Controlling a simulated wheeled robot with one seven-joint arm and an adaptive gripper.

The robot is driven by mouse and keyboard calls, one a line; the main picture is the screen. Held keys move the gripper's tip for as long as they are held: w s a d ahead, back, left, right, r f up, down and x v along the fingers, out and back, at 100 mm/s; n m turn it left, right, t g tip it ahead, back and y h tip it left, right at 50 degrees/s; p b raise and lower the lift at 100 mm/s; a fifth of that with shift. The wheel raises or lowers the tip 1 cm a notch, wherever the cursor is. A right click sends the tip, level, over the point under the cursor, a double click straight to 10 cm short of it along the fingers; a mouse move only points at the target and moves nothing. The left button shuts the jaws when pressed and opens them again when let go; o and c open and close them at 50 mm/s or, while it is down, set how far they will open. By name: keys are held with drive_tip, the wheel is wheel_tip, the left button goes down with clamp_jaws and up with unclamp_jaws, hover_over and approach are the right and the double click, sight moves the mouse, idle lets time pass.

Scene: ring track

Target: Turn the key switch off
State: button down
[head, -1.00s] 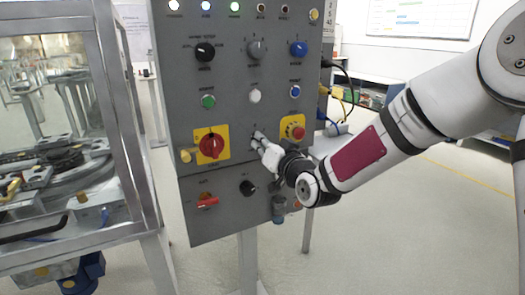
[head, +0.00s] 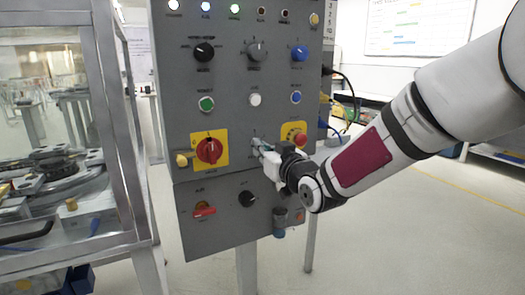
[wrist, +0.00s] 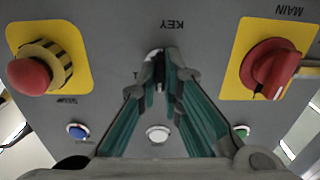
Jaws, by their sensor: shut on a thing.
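A grey control panel (head: 222,150) stands in front of me and carries the key switch. In the wrist view the key switch (wrist: 153,54) sits under the printed word KEY, upside down in that picture, with part of its metal collar showing. My gripper (wrist: 161,66) has its two green-padded fingers closed around the key at the switch, and the fingertips hide most of it. In the head view my gripper (head: 262,148) reaches the panel from the right, between the red main switch and the red emergency button. The key's exact angle cannot be told.
The red main switch (head: 209,151) on its yellow plate is left of my gripper. The red emergency button (head: 299,138) is close on the right. A white button (head: 255,99) is above. A glazed machine frame (head: 115,140) stands left; open floor lies right.

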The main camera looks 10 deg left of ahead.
drive_tip(key=c, duration=1.7)
unclamp_jaws()
drive_tip(key=v, duration=1.2)
drive_tip(key=shift+d, duration=0.1)
